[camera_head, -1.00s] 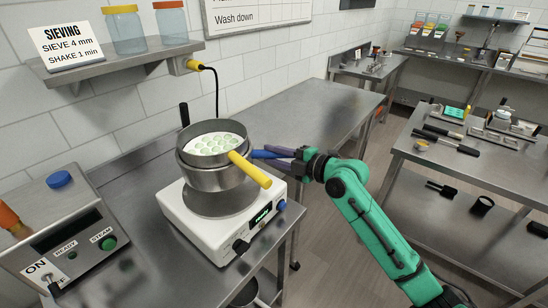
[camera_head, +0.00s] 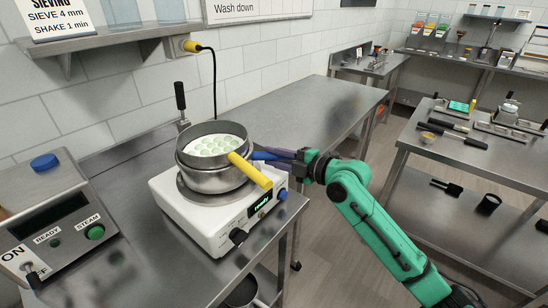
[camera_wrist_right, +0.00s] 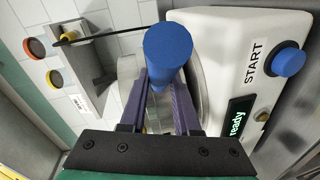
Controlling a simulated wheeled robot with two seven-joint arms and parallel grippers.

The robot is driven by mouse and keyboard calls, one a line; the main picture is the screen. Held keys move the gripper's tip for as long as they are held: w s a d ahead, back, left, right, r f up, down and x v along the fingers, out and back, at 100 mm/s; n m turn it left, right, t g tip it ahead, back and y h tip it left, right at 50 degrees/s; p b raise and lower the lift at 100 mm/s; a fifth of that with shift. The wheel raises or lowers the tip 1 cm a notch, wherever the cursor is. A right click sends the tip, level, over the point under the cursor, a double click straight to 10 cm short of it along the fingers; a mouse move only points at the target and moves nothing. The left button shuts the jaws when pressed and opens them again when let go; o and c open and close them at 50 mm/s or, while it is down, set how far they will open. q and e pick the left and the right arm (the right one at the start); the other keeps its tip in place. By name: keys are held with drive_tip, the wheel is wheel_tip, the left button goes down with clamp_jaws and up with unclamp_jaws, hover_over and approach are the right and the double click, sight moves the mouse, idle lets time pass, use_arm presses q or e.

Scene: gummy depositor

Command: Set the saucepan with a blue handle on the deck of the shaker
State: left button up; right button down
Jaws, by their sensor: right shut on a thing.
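The saucepan (camera_head: 208,183) is a steel pan with a blue handle (camera_head: 268,155). It sits level over the round deck (camera_head: 187,192) of the white shaker (camera_head: 205,228), touching it or very close above it; I cannot tell which. A sieve (camera_head: 185,148) with a yellow handle (camera_head: 250,170) is nested in the pan, with pale green gummies (camera_head: 213,145) inside. My right gripper (camera_head: 293,158) is shut on the blue handle, which also shows end-on in the right wrist view (camera_wrist_right: 168,55) between the purple fingers. My left gripper is not in view.
A control box (camera_head: 50,235) with switches stands at the left. A dark upright rod (camera_head: 180,98) stands behind the pan, and a cable hangs from a yellow plug (camera_head: 192,46). The bench behind the shaker (camera_head: 285,105) is clear.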

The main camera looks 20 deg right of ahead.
drive_tip(key=shift+r, duration=0.15)
drive_tip(key=shift+b, duration=0.35)
drive_tip(key=c, duration=0.6)
unclamp_jaws()
drive_tip(key=shift+o, duration=0.3)
drive_tip(key=shift+s+f, duration=0.15)
drive_tip(key=shift+f, duration=0.05)
drive_tip(key=b+v, duration=0.6)
drive_tip(key=v, duration=0.8)
drive_tip(key=shift+s+d, duration=0.2)
drive_tip(key=shift+s, duration=0.05)
drive_tip(key=shift+d+r, duration=0.1)
